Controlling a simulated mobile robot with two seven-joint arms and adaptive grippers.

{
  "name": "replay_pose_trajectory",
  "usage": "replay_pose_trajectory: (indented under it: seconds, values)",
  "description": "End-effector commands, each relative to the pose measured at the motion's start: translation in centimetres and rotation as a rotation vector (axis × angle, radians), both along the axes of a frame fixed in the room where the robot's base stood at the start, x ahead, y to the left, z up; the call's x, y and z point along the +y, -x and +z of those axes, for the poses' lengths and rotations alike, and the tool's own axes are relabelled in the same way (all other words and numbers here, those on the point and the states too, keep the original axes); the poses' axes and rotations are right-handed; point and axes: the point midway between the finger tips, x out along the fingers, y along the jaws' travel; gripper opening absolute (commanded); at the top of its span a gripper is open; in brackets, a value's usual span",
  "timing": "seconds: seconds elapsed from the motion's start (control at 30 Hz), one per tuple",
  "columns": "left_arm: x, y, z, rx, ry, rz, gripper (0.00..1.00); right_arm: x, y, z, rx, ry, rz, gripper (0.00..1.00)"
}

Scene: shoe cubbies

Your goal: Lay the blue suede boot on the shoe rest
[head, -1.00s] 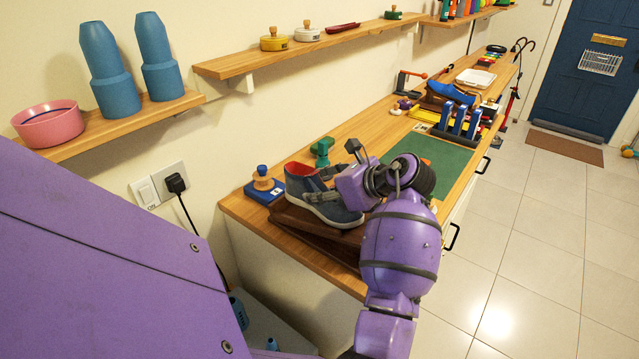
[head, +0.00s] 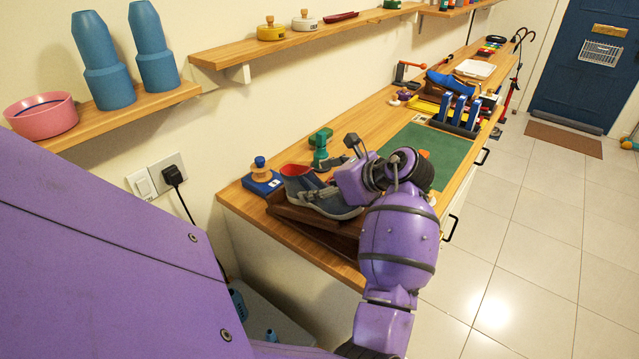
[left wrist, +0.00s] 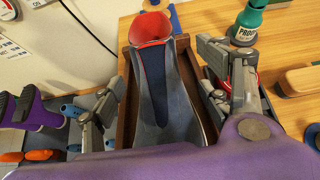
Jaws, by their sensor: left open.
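The blue suede boot (head: 334,205), grey-blue with a red lining, lies on the brown wooden shoe rest (head: 283,211) near the bench's close end. In the left wrist view the boot (left wrist: 166,85) lies lengthwise between the rest's brown sides (left wrist: 123,108), its red opening at the far end. My left gripper (head: 324,179) is over the boot. In the left wrist view this gripper (left wrist: 160,88) is open, with one finger on each side of the boot and visible gaps. The toe is partly hidden by my wrist. My right gripper is not in view.
A green bottle (head: 320,148) and a blue block with a wooden knob (head: 262,180) stand close behind the boot. A green mat (head: 428,153) lies further along the bench. A wall shelf (head: 230,58) runs above.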

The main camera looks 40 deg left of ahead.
Motion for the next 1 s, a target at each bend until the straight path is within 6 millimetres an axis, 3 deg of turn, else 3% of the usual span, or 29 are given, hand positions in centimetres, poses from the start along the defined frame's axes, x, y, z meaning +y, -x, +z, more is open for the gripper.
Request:
replay_pose_trajectory:
  seconds: [0.27, 0.7, 1.0]
  values:
    - [-0.8, -0.1, 0.8, -0.003, -0.003, 0.000, 0.70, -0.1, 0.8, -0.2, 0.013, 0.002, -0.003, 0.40]
    - [-8.1, -0.8, 5.4, -0.003, -0.001, -0.003, 0.70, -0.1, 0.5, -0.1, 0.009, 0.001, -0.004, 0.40]
    - [-10.1, -0.9, 6.7, 0.000, -0.001, 0.000, 0.70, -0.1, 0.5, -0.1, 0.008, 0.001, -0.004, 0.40]
